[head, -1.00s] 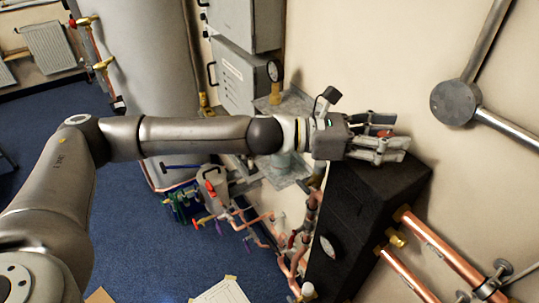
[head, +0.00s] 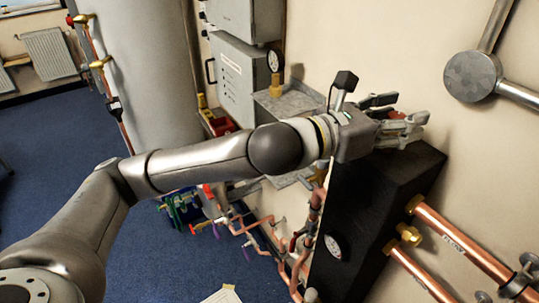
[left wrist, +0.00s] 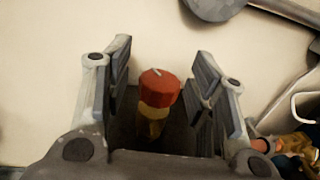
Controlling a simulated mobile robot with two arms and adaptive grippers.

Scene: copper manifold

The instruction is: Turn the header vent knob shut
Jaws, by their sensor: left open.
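The header vent knob (left wrist: 159,86) is a red cap with a pale mark on top, on a brass stem (left wrist: 152,118). In the left wrist view it stands between the two fingers of my left gripper (left wrist: 159,92), with a gap on each side. In the head view the left gripper (head: 404,122) is over the top of the black header block (head: 385,190), by the wall. A bit of the red knob (head: 396,115) shows between the fingers; the rest is hidden by them. My left gripper is open. My right gripper is not in view.
Copper pipes (head: 465,250) with brass fittings leave the block's right side. A round grey wall fitting (head: 471,77) with metal pipes is at right. A grey cabinet (head: 238,78) stands behind at left.

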